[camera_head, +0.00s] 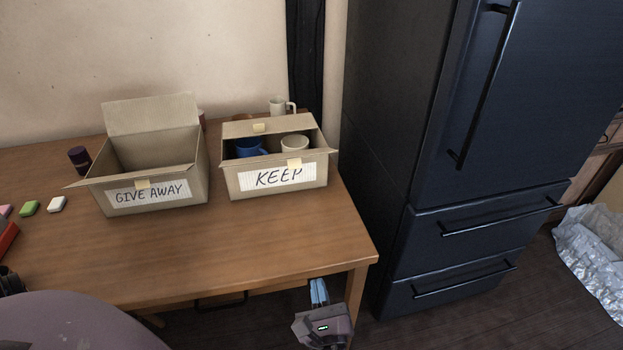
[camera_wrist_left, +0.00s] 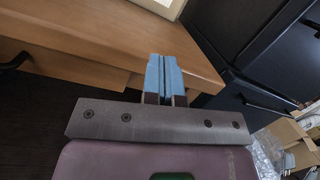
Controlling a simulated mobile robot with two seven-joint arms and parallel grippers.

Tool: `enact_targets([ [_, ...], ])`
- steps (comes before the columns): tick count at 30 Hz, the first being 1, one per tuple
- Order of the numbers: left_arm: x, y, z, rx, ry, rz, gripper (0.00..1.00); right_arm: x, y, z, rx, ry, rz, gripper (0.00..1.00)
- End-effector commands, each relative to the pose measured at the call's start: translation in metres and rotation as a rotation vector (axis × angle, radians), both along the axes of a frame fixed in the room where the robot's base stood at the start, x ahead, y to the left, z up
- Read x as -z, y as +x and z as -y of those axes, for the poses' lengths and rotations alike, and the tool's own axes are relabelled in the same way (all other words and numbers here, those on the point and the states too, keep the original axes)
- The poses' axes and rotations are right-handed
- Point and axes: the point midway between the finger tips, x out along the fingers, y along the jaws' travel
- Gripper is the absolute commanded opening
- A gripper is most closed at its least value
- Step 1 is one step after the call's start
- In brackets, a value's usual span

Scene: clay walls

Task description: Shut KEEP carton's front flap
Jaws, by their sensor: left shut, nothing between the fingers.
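The KEEP carton (camera_head: 320,175) stands on the wooden table, its handwritten label facing front. Its front flap (camera_head: 250,163) is open, tilted outward above the label, with a yellow tab on it. The back flap (camera_head: 285,123) lies partly over the rear of the opening. A blue mug (camera_head: 247,146) and a cream mug (camera_head: 295,143) show inside. My left gripper (camera_head: 318,291) is by the table's front right corner, well in front of the carton and apart from it. Its blue fingers (camera_wrist_left: 163,75) are shut and empty in the left wrist view. My right gripper is not in view.
The GIVE AWAY carton (camera_head: 200,178) stands just left, its back flap raised. A cream mug (camera_head: 278,106) is behind the KEEP carton. A dark fridge (camera_head: 400,100) stands close to the table's right. The table front (camera_head: 250,245) is clear.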

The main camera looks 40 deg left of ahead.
Motion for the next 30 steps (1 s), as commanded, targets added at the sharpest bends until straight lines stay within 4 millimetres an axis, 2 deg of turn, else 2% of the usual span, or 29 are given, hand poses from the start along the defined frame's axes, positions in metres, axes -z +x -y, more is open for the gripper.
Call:
enact_targets([
  [1, -0.007, -0.004, -0.001, -0.037, 0.097, -0.02, 0.0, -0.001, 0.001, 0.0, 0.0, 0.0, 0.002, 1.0],
  [4, -0.018, -0.01, -0.003, -0.103, 0.23, -0.061, 0.0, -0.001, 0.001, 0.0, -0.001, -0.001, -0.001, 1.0],
  [13, -0.021, -0.007, -0.01, -0.143, 0.29, -0.121, 0.0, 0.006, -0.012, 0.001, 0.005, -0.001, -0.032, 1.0],
  [30, -0.05, 0.052, -0.079, -0.142, 0.287, -0.12, 0.0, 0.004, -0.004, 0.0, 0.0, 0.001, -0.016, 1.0],
])
